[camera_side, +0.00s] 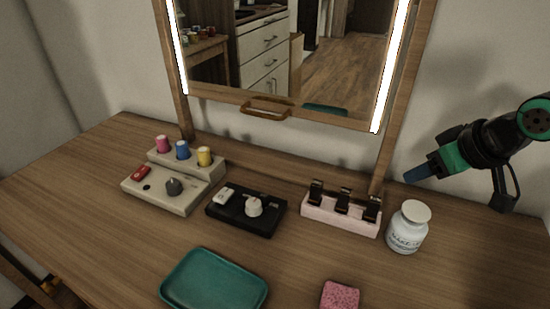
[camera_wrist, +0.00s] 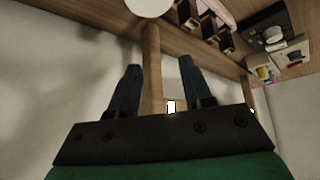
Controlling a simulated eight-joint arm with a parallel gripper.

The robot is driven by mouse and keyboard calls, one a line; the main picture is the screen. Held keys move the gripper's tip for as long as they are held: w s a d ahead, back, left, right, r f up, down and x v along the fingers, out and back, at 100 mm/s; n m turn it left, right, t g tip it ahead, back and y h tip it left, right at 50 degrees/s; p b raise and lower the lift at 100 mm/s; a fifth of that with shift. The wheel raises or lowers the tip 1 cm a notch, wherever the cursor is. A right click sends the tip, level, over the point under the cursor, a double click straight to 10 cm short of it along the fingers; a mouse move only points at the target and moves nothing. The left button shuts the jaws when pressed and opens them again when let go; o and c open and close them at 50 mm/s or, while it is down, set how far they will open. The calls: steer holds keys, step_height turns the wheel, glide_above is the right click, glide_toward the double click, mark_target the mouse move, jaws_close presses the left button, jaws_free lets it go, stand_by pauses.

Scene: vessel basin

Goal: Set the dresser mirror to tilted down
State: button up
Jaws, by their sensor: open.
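The dresser mirror (camera_side: 330,60) stands at the back of the wooden dresser between two wooden posts, with lit strips down both sides. Its upper part is cut off, and I cannot tell its exact tilt. A brass-coloured handle (camera_side: 267,107) sits on its bottom rail. My gripper (camera_side: 420,173) is open and empty, right of the mirror's right post and apart from the handle. In the wrist view my gripper (camera_wrist: 160,66) has two dark blue fingers, with a wooden post (camera_wrist: 151,75) showing between them. The handle is not clear there.
On the dresser top (camera_side: 75,185) are a beige panel with coloured knobs (camera_side: 165,192), a black switch box (camera_side: 240,222), a pink clip rack (camera_side: 340,220), a white jar (camera_side: 407,230), a teal tray (camera_side: 205,302) and a pink sponge (camera_side: 340,295). Air before the mirror is clear.

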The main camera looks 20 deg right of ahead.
mark_target(260, 116)
steer(key=shift+w+a+r+n+g+h, duration=0.1)
steer(key=shift+w+a+n+g+h, duration=0.2)
steer(key=shift+w+n, duration=0.2)
steer(key=w+a+n+t+h, duration=0.2)
steer(key=w+a+h, duration=0.1)
steer(key=w+a, duration=0.1)
steer(key=w+a+n+t+h, duration=0.2)
steer(key=w+a+n+h, duration=0.1)
steer(key=w, duration=0.3)
steer(key=w+a+n+t+h, duration=0.2)
steer(key=w+a+n, duration=0.1)
steer(key=w, duration=0.3)
steer(key=shift+w+a+r+h, duration=0.1)
steer(key=shift+a+h, duration=0.3)
steer(key=shift+a, duration=0.45)
steer(key=a+n+t, duration=0.1)
steer(key=a+t, duration=0.1)
steer(key=w+a+f+n+t+y, duration=0.1)
steer(key=a+n+t, duration=0.1)
steer(key=w+a+n+t+y, duration=0.1)
steer(key=a+n+t, duration=0.1)
steer(key=a, duration=0.1)
steer(key=shift+w+f, duration=0.25)
steer(key=shift+x, duration=2.65)
jaws_close()
